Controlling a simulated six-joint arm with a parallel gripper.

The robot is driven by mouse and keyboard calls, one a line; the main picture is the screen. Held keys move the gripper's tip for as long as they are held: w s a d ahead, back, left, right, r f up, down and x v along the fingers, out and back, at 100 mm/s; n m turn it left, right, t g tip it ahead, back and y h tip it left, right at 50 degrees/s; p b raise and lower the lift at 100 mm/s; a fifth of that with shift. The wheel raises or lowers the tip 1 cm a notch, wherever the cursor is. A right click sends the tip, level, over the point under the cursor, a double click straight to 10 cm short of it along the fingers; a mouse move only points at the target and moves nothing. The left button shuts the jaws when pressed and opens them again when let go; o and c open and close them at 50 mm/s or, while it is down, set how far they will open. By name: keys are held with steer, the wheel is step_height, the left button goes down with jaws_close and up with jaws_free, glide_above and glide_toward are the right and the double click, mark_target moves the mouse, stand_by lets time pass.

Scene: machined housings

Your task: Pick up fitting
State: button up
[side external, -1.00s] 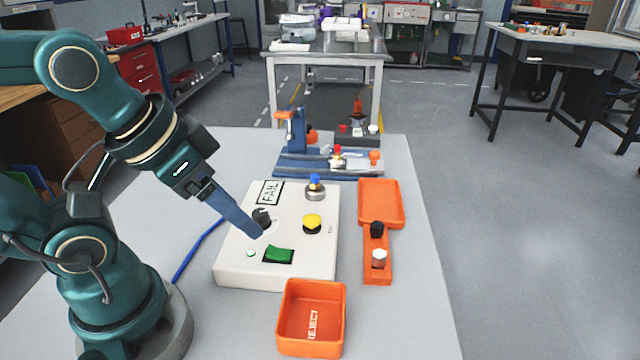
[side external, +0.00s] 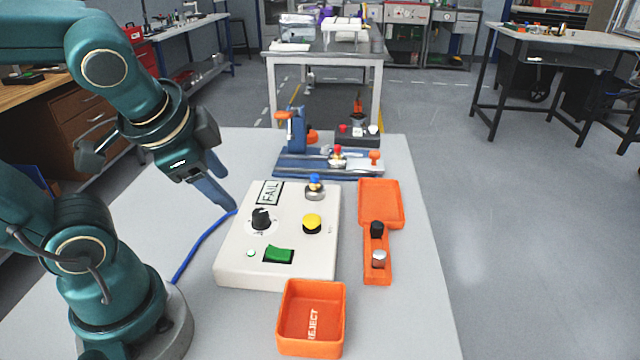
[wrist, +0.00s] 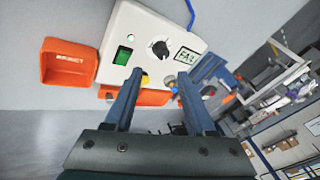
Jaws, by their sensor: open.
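No part is labelled as the fitting, so I cannot tell which one it is. Small candidate parts are a black-topped piece (side external: 376,229) and a silver piece (side external: 379,259) in the orange holder (side external: 377,279), and a red-topped piece (side external: 337,155) on the blue fixture (side external: 290,172). A blue-topped metal piece (side external: 315,187) stands upright on the white control box (side external: 235,262). My gripper (side external: 224,204) is open and empty, left of the box's back left corner. In the wrist view its fingers (wrist: 162,77) point toward the box, apart from everything.
The control box carries a black knob (side external: 261,219), yellow button (side external: 312,223), green switch (side external: 278,255) and FAIL label (side external: 269,193). An orange REJECT tray (side external: 313,318) stands in front, an orange tray (side external: 381,203) at right. A blue cable (side external: 190,259) crosses the table at left.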

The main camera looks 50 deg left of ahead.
steer(key=w+a+m+g+y, duration=0.1)
steer(key=w+a+m+y, duration=0.3)
steer(key=a+m, duration=0.1)
steer(key=m+t+y, duration=0.2)
steer(key=m+y, duration=0.2)
steer(key=m, duration=0.8)
glide_above(315, 178)
steer(key=s+a, duration=0.3)
step_height(315, 178, down, 3)
steer(key=w+d+f+m, duration=0.1)
steer(key=w+d+f+m+t, duration=0.1)
steer(key=f, duration=0.1)
steer(key=shift+w+d+f, duration=0.1)
steer(key=shift+w+d, duration=0.1)
steer(key=shift+w, duration=0.1)
steer(key=f, duration=0.1)
steer(key=d+f+m, duration=0.1)
steer(key=shift+f+m+t, duration=0.3)
steer(key=shift+f, duration=0.1)
steer(key=shift+d+f, duration=0.15)
steer(key=shift+f, duration=0.2)
steer(key=shift+x, duration=2.45)
jaws_close()
